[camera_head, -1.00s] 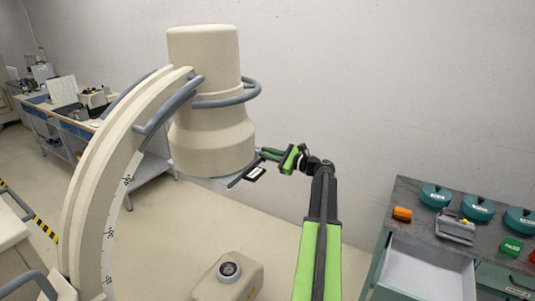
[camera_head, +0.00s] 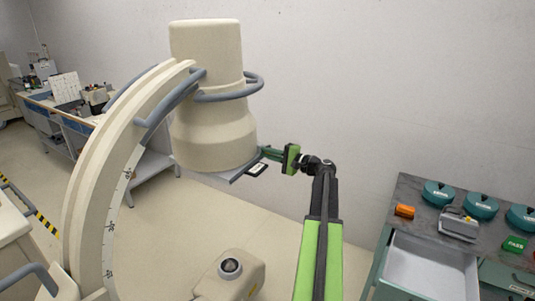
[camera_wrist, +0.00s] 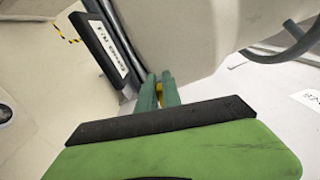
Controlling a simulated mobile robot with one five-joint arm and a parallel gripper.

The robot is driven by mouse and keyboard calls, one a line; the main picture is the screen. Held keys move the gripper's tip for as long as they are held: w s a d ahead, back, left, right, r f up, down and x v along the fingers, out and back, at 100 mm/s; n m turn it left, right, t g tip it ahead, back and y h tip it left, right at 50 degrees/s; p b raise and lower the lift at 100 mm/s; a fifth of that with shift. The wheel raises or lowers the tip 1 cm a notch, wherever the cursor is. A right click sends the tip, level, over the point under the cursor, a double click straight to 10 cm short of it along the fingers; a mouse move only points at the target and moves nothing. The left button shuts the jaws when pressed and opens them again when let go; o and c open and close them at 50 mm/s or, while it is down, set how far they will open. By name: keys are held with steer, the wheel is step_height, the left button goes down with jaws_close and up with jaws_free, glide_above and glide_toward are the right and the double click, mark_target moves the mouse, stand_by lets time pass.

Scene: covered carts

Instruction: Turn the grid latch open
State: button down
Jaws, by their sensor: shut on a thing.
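My gripper (camera_head: 264,151) reaches in from the right to the underside of the large cream detector housing (camera_head: 212,120). In the wrist view its two green fingers (camera_wrist: 164,88) are shut on a small yellow piece, which I take to be the grid latch (camera_wrist: 159,93); the fingers hide most of it. The grid (camera_wrist: 106,42), a dark-edged plate with a white label, lies beside the fingers under the housing. It also shows in the head view, with its label end (camera_head: 257,169) sticking out at the housing's lower right. The latch is hidden in the head view.
A curved cream arm (camera_head: 110,170) with grey handles carries the housing. A cream unit with a round dark lens (camera_head: 230,266) stands below. At right, a dark cart (camera_head: 409,192) has an open, empty drawer (camera_head: 424,262) and several items on top. The floor between is clear.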

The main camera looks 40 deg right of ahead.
steer(key=shift+d+f+n, duration=0.1)
steer(key=shift+f+n, duration=0.1)
steer(key=shift+n, duration=0.7)
steer(key=c, duration=1.6)
jaws_free()
steer(key=shift+o, duration=0.4)
steer(key=shift+d, duration=0.15)
steer(key=v, duration=1.7)
steer(key=shift+s, duration=0.2)
